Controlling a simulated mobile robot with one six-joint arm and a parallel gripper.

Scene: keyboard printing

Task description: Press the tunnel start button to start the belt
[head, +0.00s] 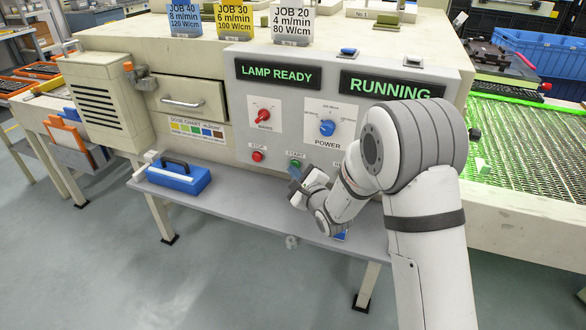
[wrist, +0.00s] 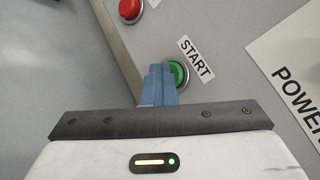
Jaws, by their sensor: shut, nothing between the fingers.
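The green start button (wrist: 179,73) is on the grey control panel, beside the START label (wrist: 196,59) in the wrist view. My gripper (wrist: 160,70) is shut and empty, with its blue fingertips at the button and covering part of it. I cannot tell whether the tips touch it. In the head view my gripper (head: 294,172) is at the panel, just below the START label (head: 296,162). The displays read LAMP READY (head: 277,74) and RUNNING (head: 392,87), both lit green.
A red stop button (head: 257,156) is left of the start button. Red (head: 263,116) and blue (head: 327,127) knobs are above. A blue box (head: 178,178) is on the grey shelf (head: 240,200) below the panel. The green-lit mesh belt (head: 520,145) is at right.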

